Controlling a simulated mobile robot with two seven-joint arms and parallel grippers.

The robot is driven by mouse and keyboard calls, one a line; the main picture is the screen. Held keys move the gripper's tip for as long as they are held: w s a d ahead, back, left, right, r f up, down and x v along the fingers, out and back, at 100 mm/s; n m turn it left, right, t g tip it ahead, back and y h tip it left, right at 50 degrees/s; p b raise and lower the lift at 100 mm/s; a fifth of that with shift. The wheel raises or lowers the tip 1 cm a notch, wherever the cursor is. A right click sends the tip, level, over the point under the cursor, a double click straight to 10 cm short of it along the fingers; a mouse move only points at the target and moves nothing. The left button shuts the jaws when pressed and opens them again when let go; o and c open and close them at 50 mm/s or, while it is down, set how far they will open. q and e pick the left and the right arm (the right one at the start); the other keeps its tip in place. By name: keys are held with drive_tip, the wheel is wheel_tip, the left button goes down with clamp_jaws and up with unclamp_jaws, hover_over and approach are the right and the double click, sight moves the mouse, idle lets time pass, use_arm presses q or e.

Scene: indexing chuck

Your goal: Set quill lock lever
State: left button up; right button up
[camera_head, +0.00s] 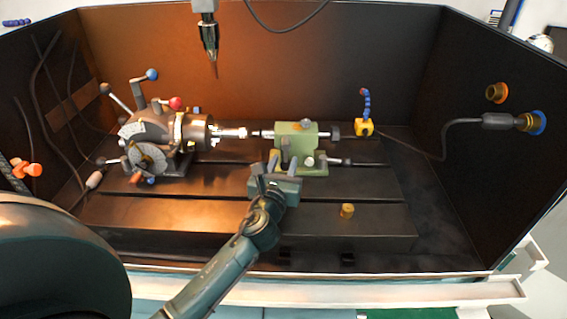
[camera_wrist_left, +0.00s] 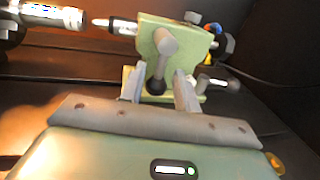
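The green tailstock (camera_head: 303,143) stands on the dark slotted table, right of the indexing chuck (camera_head: 165,135). It also fills the upper middle of the left wrist view (camera_wrist_left: 188,42). The quill lock lever (camera_wrist_left: 164,58) shows there as a grey hub and rod on the tailstock's near face, ending in a dark ball that hangs downward. My left gripper (camera_head: 275,170) is in front of the tailstock. In the left wrist view its two fingers (camera_wrist_left: 158,85) are apart, one on each side of the lever's ball, with gaps visible. My right gripper is not in view.
A yellow block with a blue hose (camera_head: 365,126) stands right of the tailstock. A brass cylinder (camera_head: 347,210) stands on the table's front right. A pointed spindle tool (camera_head: 209,42) hangs above the chuck. Dark walls enclose the back and sides. The right part of the table is mostly clear.

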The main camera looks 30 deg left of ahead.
use_arm(q)
drive_tip(key=shift+w+a, duration=0.1)
drive_tip(key=shift+w, duration=0.1)
clamp_jaws()
idle(0.6)
